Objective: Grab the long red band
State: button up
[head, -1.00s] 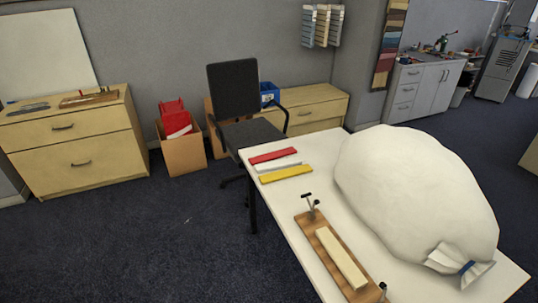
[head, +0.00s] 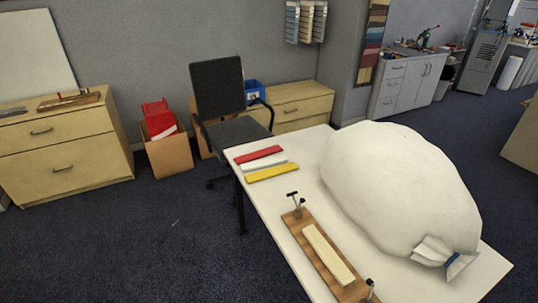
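The long red band (head: 258,155) lies flat near the far left corner of the white table (head: 262,211). A white band (head: 270,164) lies just in front of it, and a yellow band (head: 272,173) lies in front of the white one. The three are roughly parallel. My gripper is not in view.
A large white sack (head: 395,185) with a tied end fills the table's right side. A wooden board (head: 308,248) with a cream strip (head: 328,254) and upright clamps lies at the front. A black chair (head: 219,90) stands behind the far left edge. Dark floor at left is clear.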

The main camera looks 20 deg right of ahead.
aim_at(250, 157)
jog(key=i+j+z, duration=0.15)
jog(key=z, duration=0.35)
jog(key=i+j+z, duration=0.1)
jog(key=j+z, duration=0.4)
jog(key=i+j+z, duration=0.15)
jog(key=j+z, duration=0.15)
jog(key=j, duration=1)
jog(key=j+z, duration=0.35)
jog(key=j, duration=3.15)
